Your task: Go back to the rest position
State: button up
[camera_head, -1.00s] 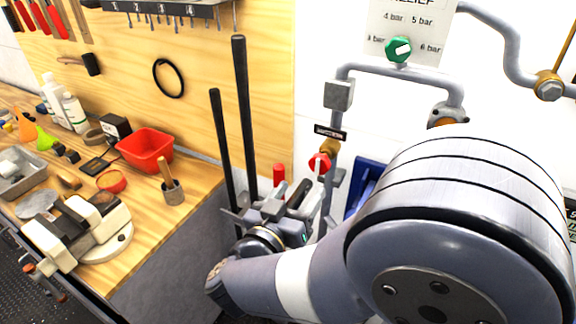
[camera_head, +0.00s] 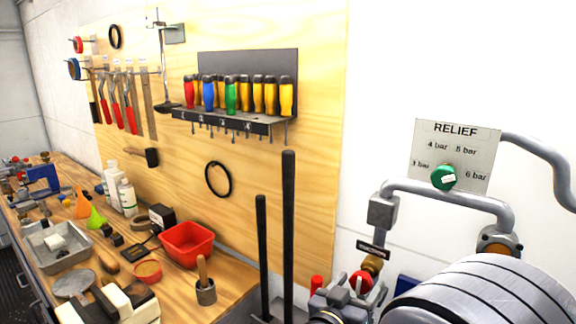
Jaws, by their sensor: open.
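A workbench (camera_head: 232,284) on the left holds a red bin (camera_head: 187,244), bottles and small tools. A pegboard (camera_head: 300,140) carries a screwdriver rack (camera_head: 240,118). Right of it are a green relief knob (camera_head: 443,178), pipes (camera_head: 450,196) and a red knob (camera_head: 360,281).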

jog(key=shift+w+d, duration=0.45)
jog(key=shift+w, duration=0.15)
jog(key=shift+r, duration=0.1)
